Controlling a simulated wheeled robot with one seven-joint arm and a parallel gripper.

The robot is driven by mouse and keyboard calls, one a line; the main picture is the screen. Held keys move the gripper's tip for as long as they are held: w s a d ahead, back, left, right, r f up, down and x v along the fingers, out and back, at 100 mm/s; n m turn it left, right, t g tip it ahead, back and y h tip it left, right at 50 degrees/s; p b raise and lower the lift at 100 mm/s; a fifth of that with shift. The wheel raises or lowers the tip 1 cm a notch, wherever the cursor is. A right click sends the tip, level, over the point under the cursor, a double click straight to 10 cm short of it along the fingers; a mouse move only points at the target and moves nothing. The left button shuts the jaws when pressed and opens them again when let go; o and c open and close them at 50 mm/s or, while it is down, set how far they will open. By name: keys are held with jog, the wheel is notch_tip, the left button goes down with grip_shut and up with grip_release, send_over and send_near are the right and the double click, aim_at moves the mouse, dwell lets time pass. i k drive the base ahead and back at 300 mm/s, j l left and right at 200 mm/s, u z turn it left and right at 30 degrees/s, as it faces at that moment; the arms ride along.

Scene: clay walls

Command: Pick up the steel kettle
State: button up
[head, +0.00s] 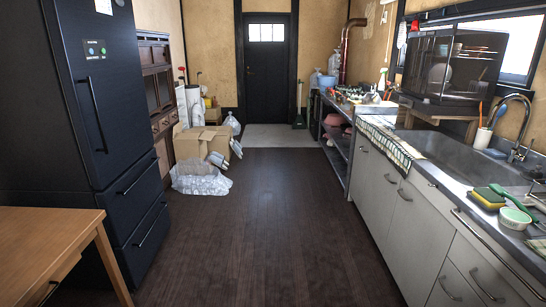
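I cannot make out a steel kettle in the head view. Small cluttered items (350,93) stand on the far end of the right-hand worktop, too small to tell apart. My gripper is not in view.
A sink (455,155) and counter with pale cabinets (395,200) line the right side. A sponge (487,198) and a small bowl (514,218) lie near its front edge. A dark fridge (100,120) and wooden table (40,240) stand left. Boxes (200,143) and a plastic bag (200,180) sit beyond. The middle floor is clear.

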aim_at(367, 99)
jog(key=i+j+u, duration=0.15)
jog(key=i, duration=3.6)
jog(key=i+j+z, duration=0.1)
jog(key=i+z, duration=0.35)
jog(key=i, duration=0.15)
jog(key=i+j+z, duration=0.85)
jog(key=i, duration=0.25)
jog(key=i+j+z, duration=0.45)
jog(key=j, duration=0.25)
jog(key=i+j+z, duration=0.15)
jog(key=i+j, duration=0.15)
jog(key=i+j+z, duration=0.3)
jog(key=i+j, duration=0.2)
jog(key=j, duration=0.25)
jog(key=i+j+z, duration=0.15)
jog(key=j, duration=0.25)
jog(key=i, duration=0.05)
